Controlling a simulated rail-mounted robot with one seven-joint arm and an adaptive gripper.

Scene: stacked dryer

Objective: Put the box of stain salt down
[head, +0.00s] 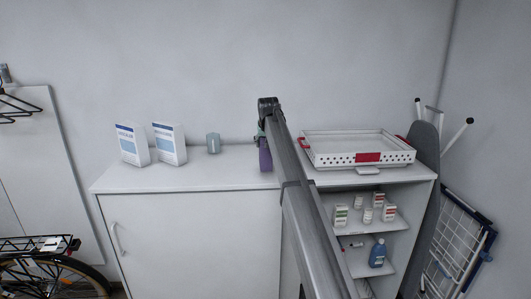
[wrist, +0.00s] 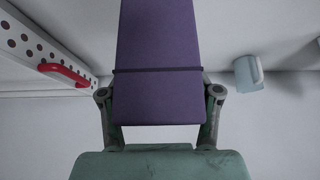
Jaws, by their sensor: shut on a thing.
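My gripper (wrist: 160,94) is shut on a purple box (wrist: 158,45), taken as the box of stain salt; no label shows on the side I see. A thin dark band crosses the box between the two fingers in the wrist view. In the head view the purple box (head: 265,156) hangs upright below my gripper (head: 261,135), over the white cabinet top (head: 232,170). My arm hides part of the box there. I cannot tell whether its lower end touches the top.
Two white-and-blue boxes (head: 132,145) (head: 169,144) and a grey-blue cup (head: 213,143) stand left of the held box. A white tray with red handles (head: 330,156) sits to the right. Open shelves below hold small boxes and a blue bottle (head: 377,254). The top's front left is clear.

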